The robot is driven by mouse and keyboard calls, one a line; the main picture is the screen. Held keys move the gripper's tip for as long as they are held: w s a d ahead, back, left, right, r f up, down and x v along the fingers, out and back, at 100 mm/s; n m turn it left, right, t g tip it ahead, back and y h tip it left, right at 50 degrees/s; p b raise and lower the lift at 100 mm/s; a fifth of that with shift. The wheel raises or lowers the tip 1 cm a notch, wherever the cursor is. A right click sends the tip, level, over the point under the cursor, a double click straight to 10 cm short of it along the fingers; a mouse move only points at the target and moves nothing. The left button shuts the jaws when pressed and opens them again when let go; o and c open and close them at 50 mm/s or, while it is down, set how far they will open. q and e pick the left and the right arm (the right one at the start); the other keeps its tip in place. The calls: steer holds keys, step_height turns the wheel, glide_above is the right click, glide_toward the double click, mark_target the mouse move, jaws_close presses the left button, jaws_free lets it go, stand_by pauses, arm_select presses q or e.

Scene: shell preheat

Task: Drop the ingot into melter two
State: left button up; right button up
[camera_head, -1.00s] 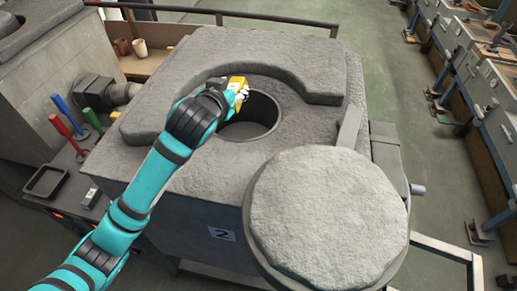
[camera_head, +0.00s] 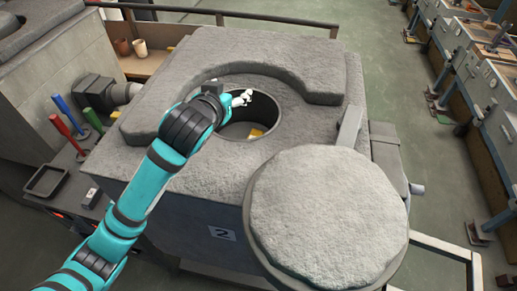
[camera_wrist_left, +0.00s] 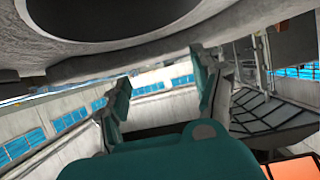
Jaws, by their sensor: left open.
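Melter two (camera_head: 190,180) is a grey, rough-topped block with a "2" label (camera_head: 222,234) on its front. Its round opening (camera_head: 262,113) is uncovered, and the round lid (camera_head: 328,220) is swung aside to the front right. The yellow ingot (camera_head: 257,133) lies down inside the opening, apart from the gripper and partly hidden. My left gripper (camera_head: 241,98) is over the opening's upper left part, open and empty. In the left wrist view its two fingers (camera_wrist_left: 160,95) stand apart with nothing between them. My right gripper is not in view.
A raised curved rim (camera_head: 320,75) borders the back of the opening. Red, green and blue handled tools (camera_head: 70,114) and a black tray (camera_head: 47,181) sit at the left. Small pots (camera_head: 131,47) stand on a shelf behind. Open floor lies to the right.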

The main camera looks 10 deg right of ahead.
arm_select(q)
steer(key=v, duration=0.9)
steer(key=shift+s, duration=0.35)
steer(key=shift+a, duration=0.2)
